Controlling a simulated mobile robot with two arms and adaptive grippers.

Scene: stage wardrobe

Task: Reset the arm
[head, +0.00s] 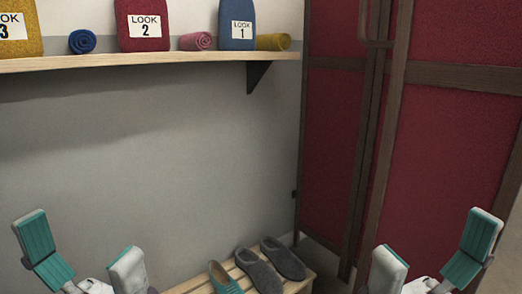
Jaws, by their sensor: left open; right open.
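My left gripper (80,240) is at the lower left of the head view. Its two teal-padded fingers are spread apart with nothing between them. My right gripper (432,240) is at the lower right, also with its fingers spread and empty. Both grippers are below the shelf and apart from it. The arms behind the grippers are mostly out of the picture.
A wooden shelf (180,60) holds LOOK bags, including a red one (142,12), and rolled cloths such as a blue roll (82,42). Grey slippers (284,258) and a teal shoe (223,280) rest on a slatted bench (298,287). Red panels (460,150) stand at right.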

